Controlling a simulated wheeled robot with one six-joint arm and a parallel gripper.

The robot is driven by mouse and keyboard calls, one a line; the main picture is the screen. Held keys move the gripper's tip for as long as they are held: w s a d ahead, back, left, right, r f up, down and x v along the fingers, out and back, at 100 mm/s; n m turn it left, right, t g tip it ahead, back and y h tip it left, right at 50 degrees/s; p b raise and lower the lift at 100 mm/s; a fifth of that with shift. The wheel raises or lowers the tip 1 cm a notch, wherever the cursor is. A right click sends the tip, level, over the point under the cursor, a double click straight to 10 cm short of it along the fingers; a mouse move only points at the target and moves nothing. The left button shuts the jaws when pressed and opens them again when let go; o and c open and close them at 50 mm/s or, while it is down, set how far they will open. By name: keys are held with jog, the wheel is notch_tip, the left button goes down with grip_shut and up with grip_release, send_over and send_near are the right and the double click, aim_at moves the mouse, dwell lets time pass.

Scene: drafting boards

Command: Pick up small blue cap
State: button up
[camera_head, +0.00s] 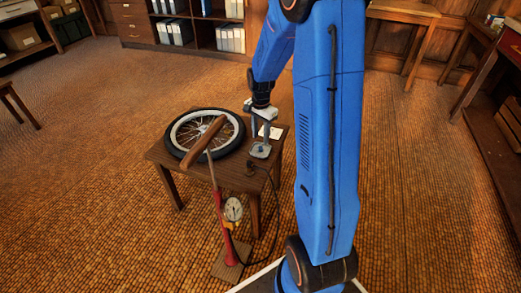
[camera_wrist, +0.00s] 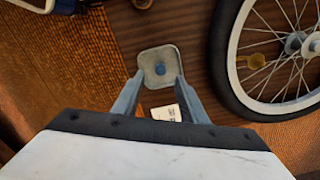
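The small blue cap (camera_wrist: 160,69) sits on a square grey dish (camera_wrist: 148,56) in the wrist view. The dish lies on the small wooden table (camera_head: 160,154). My gripper (camera_wrist: 154,80) is open, its two fingers apart with nothing held between them. In the wrist view the fingertips appear at either side of the dish's near part, with the cap just beyond the line between them. In the head view my gripper (camera_head: 261,143) is over the table's right part. I cannot make out the cap there, and the height of the fingertips above the dish is unclear.
A spoked wheel with a black tyre (camera_head: 240,135) lies on the table beside the dish; it also shows in the wrist view (camera_wrist: 224,70). A white card (camera_head: 276,132) lies near the dish. A red floor pump (camera_head: 228,239) with gauge and hose stands against the near side.

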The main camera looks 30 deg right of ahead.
aim_at(260, 147)
jog(key=shift+a+f, duration=0.1)
jog(key=shift+f, duration=2.65)
grip_shut()
